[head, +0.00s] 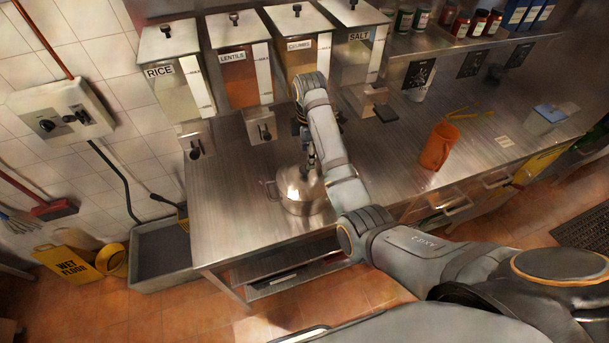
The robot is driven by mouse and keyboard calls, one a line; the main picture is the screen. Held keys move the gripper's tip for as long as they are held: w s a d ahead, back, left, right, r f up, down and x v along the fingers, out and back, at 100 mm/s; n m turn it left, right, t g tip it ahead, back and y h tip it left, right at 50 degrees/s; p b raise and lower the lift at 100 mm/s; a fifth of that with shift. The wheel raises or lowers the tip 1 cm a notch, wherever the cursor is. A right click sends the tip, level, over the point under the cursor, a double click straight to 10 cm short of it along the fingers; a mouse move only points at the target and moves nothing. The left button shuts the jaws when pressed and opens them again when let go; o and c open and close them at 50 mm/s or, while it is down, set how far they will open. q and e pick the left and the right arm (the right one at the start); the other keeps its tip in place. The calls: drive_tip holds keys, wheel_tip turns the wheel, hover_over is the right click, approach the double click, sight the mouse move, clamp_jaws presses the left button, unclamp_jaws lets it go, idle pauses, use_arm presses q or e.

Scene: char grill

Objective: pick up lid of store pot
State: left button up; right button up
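A shiny steel pot (300,206) stands on the metal counter near its front edge, with a side handle showing on its left. Its top looks covered by a steel lid (294,184), but the arm hides its right part and I cannot make out the knob clearly. My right arm reaches in from the right across the pot. My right gripper (311,158) points down just above the lid, partly hidden by my forearm. I cannot tell whether its fingers are open or touch the lid. My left gripper is not in view.
Dispensers labelled rice (178,80), lentils (240,72), crumbs and salt (359,45) line the back of the counter. An orange jug (437,147) stands to the right. The counter (228,205) left of the pot is clear. A grey bin (160,256) stands on the floor.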

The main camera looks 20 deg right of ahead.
sight(304, 168)
drive_tip(key=f+b, duration=0.1)
drive_tip(key=w+a+f+n+b, duration=0.1)
drive_tip(key=b, duration=0.1)
drive_tip(key=f+b, duration=0.1)
drive_tip(key=b, duration=0.1)
drive_tip(key=shift+w+a+n, duration=0.15)
drive_tip(key=shift+w+n, duration=0.1)
drive_tip(key=shift+n, duration=0.15)
drive_tip(key=f+b, duration=0.2)
drive_tip(key=s+f+b, duration=0.1)
drive_tip(key=f+b, duration=0.1)
drive_tip(key=shift+d+f, duration=0.2)
drive_tip(key=shift+f, duration=0.35)
drive_tip(key=shift+w, duration=0.15)
clamp_jaws()
